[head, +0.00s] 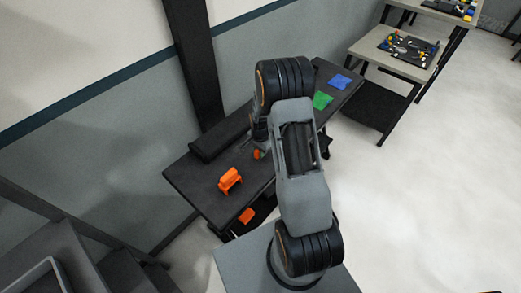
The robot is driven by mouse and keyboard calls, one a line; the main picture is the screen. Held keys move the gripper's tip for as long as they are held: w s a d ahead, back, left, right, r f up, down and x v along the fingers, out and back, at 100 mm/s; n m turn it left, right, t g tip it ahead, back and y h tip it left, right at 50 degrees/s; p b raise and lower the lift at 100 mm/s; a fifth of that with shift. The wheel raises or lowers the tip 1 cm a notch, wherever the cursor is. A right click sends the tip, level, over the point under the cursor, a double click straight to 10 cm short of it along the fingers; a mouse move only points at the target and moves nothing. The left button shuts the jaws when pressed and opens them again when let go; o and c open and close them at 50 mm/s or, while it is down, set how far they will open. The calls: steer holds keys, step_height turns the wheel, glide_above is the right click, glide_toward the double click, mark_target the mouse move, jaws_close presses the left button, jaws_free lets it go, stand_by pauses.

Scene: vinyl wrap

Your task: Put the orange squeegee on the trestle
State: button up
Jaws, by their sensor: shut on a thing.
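An orange bracket-shaped piece (230,181) stands on the near left part of a long dark table; I cannot tell whether it is the trestle or the squeegee. A second, flatter orange piece (246,215) shows lower down, just below the table's front edge. A small orange bit (258,154) shows beside my arm; I cannot tell if it is part of the arm or a separate thing. My arm rises from the base and folds down over the middle of the table. My gripper is hidden behind my own arm links.
The dark table (190,176) also holds a green cloth (322,100) and a blue cloth (340,81) at its far end. A dark post (195,60) stands behind it. A grey bench (375,54) is at upper right. The floor at right is clear.

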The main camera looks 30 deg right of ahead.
steer(key=shift+f+b, duration=0.3)
steer(key=o, duration=0.8)
steer(key=shift+r, duration=0.1)
